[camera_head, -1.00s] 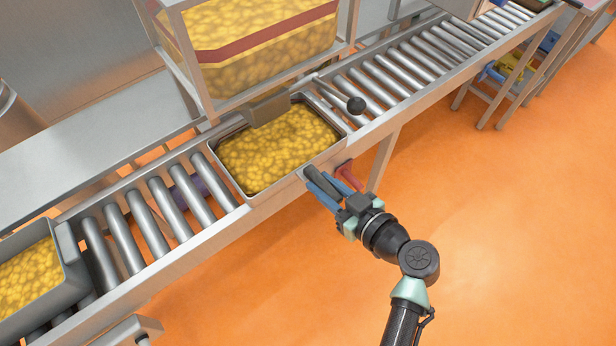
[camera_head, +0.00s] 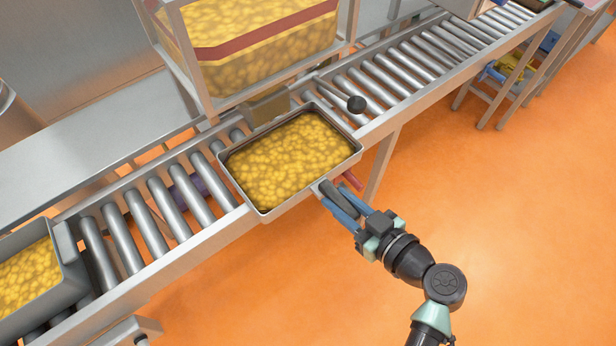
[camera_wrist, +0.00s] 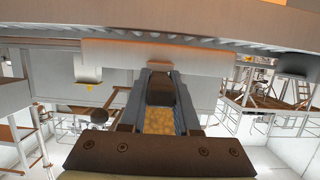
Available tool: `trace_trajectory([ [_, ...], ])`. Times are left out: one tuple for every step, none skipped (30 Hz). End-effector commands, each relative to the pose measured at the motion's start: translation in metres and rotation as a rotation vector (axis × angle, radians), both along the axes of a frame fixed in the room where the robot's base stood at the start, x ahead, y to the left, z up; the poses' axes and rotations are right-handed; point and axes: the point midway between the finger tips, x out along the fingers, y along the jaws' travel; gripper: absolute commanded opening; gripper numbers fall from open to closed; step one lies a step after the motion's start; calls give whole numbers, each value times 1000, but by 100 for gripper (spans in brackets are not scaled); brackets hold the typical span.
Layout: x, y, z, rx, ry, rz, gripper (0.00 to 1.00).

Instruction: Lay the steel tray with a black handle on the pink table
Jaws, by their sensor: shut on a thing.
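The steel tray (camera_head: 357,160), full of yellow lumps, is over the front rail of the roller conveyor below the large hopper. Its dark handle (camera_head: 334,196) points toward the front right. My gripper (camera_head: 336,203) has its blue fingers shut on this handle. In the wrist view the dark handle (camera_wrist: 160,90) lies between the fingers, with yellow lumps beyond. The tray looks about level and slightly raised, though its exact clearance over the rollers is hidden. A small pinkish surface at the top right corner may be the pink table; it is mostly cut off.
The roller conveyor (camera_head: 405,62) runs from lower left to upper right. A hopper (camera_head: 260,60) of yellow lumps stands behind the tray. Another filled bin (camera_head: 75,270) sits lower left.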

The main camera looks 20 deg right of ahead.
Motion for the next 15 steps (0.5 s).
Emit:
trace_trajectory([
  [-5, -3, 1, 0, -5, -3, 0],
  [-9, -4, 2, 0, -5, -3, 0],
  [-13, -5, 2, -1, -6, -3, 0],
  [-16, -7, 2, -1, -6, -2, 0],
  [-19, -8, 1, -1, -5, -1, 0],
  [-23, -9, 1, -1, -5, -2, 0],
  [-27, -10, 1, -1, -5, -2, 0],
  [-30, -11, 1, -1, -6, -1, 0],
  [-34, -13, 2, -2, -6, -1, 0],
  [-37, -14, 2, -2, -6, -2, 0],
  [-41, -15, 2, -2, -6, -2, 0],
  [-45, -17, 1, -1, -6, -2, 0],
  [-48, -18, 1, -1, -6, -2, 0],
  [-51, -19, 1, -1, -5, -1, 0],
  [-56, -21, 1, -1, -5, -2, 0],
])
